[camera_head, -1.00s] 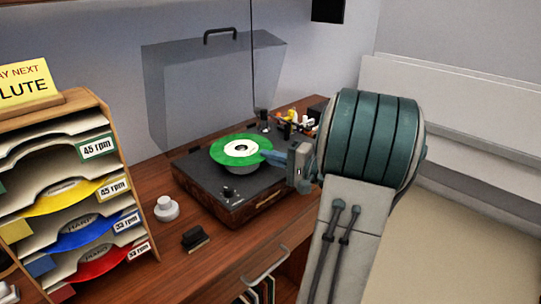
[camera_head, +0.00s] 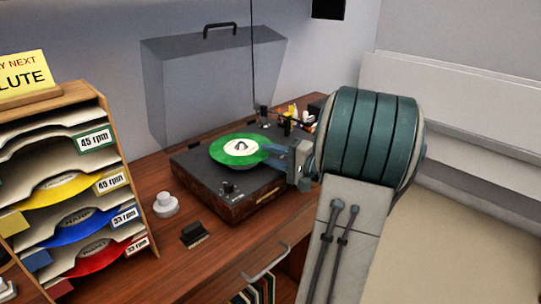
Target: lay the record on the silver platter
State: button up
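The green record (camera_head: 226,156) with a pale label lies flat over the middle of the turntable (camera_head: 205,184). It looks at or very near platter height, and a small centre piece shows at the label. The silver platter is hidden under the record, so I cannot tell if they touch all round. My gripper (camera_head: 268,158) reaches in from the right, its blue fingers at the record's right edge. Whether the fingers still pinch the edge is too small to tell.
A clear lid (camera_head: 215,85) stands raised behind the turntable. A wooden sleeve rack (camera_head: 130,185) is at left. A white knob-like piece (camera_head: 165,206) and a dark brush (camera_head: 195,234) lie on the desk in front. Small bottles (camera_head: 296,112) stand behind, near my arm.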

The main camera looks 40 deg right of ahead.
jog(key=shift+c, duration=0.8)
jog(key=b+v, duration=0.1)
jog(key=v, duration=0.6)
dwell(0.5)
jog(key=a+g+p, duration=0.1)
jog(key=a, duration=0.2)
jog(key=w+a+r+n+g+y+p, duration=0.1)
jog(key=a+g, duration=0.1)
jog(key=a, duration=0.2)
jog(key=a+r+n+g+y+p, duration=0.1)
jog(key=a+g, duration=0.1)
jog(key=a, duration=0.1)
jog(key=shift+w+a, duration=0.2)
jog(key=shift+w, duration=0.2)
jog(key=s+a+n+g+p, duration=0.3)
jog(key=a+g+p, duration=0.25)
jog(key=a, duration=0.65)
jog(key=s+a+r+n+g+h+p, duration=0.3)
jog(key=s+a+r+n+h+p, duration=0.3)
jog(key=s+h+p, duration=0.3)
jog(key=shift+a+r+n+h+p, duration=0.15)
jog(key=shift+r+n+h+p, duration=0.25)
jog(key=shift+r+n, duration=0.45)
